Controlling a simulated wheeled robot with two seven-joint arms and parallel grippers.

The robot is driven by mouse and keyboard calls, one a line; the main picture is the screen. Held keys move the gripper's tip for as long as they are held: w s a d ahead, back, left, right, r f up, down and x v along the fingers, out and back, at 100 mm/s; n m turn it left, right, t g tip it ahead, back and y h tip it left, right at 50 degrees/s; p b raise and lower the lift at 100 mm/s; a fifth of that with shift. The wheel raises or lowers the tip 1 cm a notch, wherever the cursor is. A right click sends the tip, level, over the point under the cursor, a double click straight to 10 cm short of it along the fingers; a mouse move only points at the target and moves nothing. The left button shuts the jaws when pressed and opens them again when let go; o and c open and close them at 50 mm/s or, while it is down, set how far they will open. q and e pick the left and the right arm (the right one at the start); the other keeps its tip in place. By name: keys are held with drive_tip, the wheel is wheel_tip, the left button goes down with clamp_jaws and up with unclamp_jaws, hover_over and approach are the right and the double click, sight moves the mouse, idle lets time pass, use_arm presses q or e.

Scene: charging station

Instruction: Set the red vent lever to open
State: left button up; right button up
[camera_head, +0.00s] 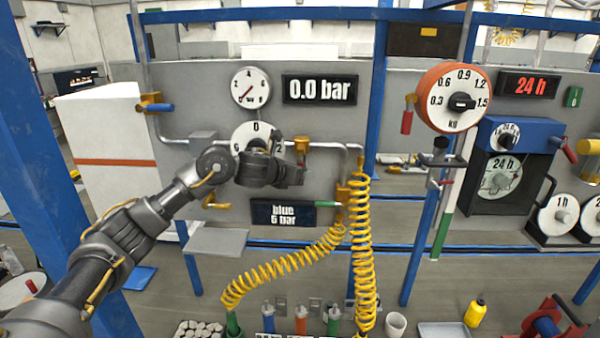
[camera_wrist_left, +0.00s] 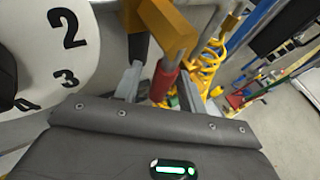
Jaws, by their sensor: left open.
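The red vent lever's handle (camera_wrist_left: 167,80) shows in the left wrist view, hanging from a yellow valve body (camera_wrist_left: 160,28). My left gripper (camera_head: 294,176) is at the panel just below this valve. In the wrist view its two fingers (camera_wrist_left: 158,87) are open, one on each side of the red handle. I cannot tell whether they touch it. My right gripper is not in view.
A numbered dial (camera_head: 254,131) is partly covered by my left wrist. A gauge (camera_head: 250,88) and a 0.0 bar display (camera_head: 320,89) are above. Yellow coiled hoses (camera_head: 361,250) hang right. A blue-handled valve (camera_head: 155,106) is left. Another red handle (camera_head: 407,122) stands beside the orange dial.

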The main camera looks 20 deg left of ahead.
use_arm(q)
drive_tip(key=b+v, duration=0.2)
drive_tip(key=v, duration=0.9)
drive_tip(key=shift+b, duration=0.35)
drive_tip(key=shift+f, duration=0.1)
